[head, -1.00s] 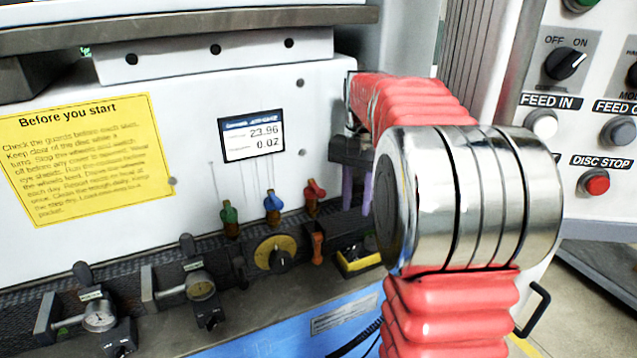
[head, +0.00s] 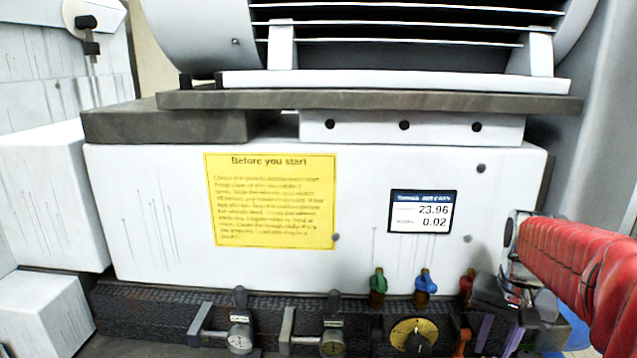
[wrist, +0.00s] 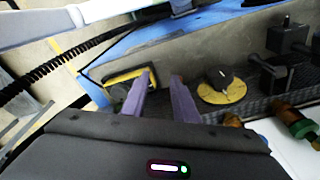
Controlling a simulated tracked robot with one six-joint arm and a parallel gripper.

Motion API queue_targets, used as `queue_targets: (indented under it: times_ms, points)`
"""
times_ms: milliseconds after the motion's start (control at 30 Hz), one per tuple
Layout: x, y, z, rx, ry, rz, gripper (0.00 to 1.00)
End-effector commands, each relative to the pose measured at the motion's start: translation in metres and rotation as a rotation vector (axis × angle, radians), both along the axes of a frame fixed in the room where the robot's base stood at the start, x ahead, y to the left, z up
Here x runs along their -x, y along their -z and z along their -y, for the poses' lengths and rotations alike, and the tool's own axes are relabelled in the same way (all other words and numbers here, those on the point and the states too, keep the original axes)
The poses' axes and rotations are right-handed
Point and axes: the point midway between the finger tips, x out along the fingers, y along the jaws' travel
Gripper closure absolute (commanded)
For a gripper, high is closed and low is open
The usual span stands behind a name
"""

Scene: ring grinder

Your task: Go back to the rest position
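My gripper (head: 497,338), with purple fingers, is at the lower right of the head view, just right of a red-handled valve (head: 467,284). In the wrist view my gripper (wrist: 161,80) shows two separate fingers with an empty gap between them. It is open and holds nothing. The left finger overlaps a yellow-edged black part (wrist: 128,77) in that view; I cannot tell whether they touch. A dial knob with a yellow plate (wrist: 221,87) is to the right of the fingers. My red-sleeved arm comes in from the right edge of the head view.
The white machine front carries a yellow notice (head: 270,200) and a small display reading 23.96 and 0.02 (head: 422,212). Green (head: 377,285) and blue (head: 426,285) valves and two gauges (head: 240,338) line the ledge below. A black corrugated hose (wrist: 70,55) crosses the wrist view.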

Motion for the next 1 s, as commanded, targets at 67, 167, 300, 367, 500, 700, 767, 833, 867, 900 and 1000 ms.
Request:
queue_targets:
  times_ms: [67,167,300,367,500,700,767,833,867,900,1000]
  points:
    - [0.011,-0.001,-0.016,0.012,-0.047,0.021,0.73]
    - [0.024,-0.001,-0.035,0.026,-0.104,0.047,0.73]
    - [0.042,0.000,-0.059,0.046,-0.179,0.084,0.73]
    - [0.051,0.000,-0.068,0.054,-0.210,0.099,0.73]
    - [0.070,0.002,-0.090,0.070,-0.279,0.137,0.73]
    - [0.097,0.005,-0.119,0.090,-0.365,0.192,0.73]
    - [0.104,0.006,-0.126,0.096,-0.387,0.210,0.73]
    - [0.113,0.006,-0.135,0.100,-0.412,0.230,0.73]
    - [0.117,0.007,-0.139,0.101,-0.422,0.239,0.73]
    - [0.122,0.006,-0.144,0.102,-0.437,0.250,0.73]
    - [0.133,0.003,-0.155,0.108,-0.470,0.282,0.73]
